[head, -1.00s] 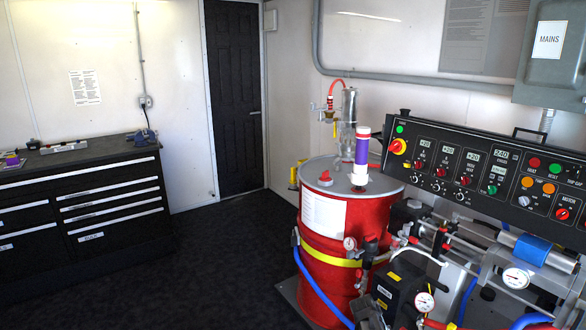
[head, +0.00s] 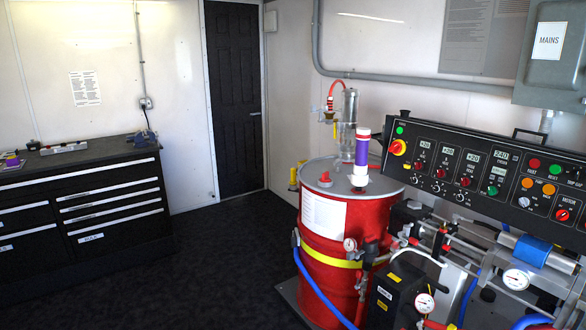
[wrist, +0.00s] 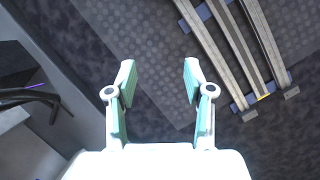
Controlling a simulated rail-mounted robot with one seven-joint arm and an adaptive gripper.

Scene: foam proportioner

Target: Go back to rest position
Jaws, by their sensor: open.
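My gripper (wrist: 160,85) shows in the wrist view with its two pale fingers apart. Nothing is between the fingers. Below it is dark patterned floor (wrist: 130,30). My arm and gripper do not show in the head view.
In the head view, a red drum (head: 325,250) stands left of the control panel (head: 490,175), with hoses and gauges in front. A black drawer cabinet (head: 80,205) is at the left. Dark floor (head: 200,270) between them is clear. Metal rails (wrist: 235,45) cross the wrist view's upper right.

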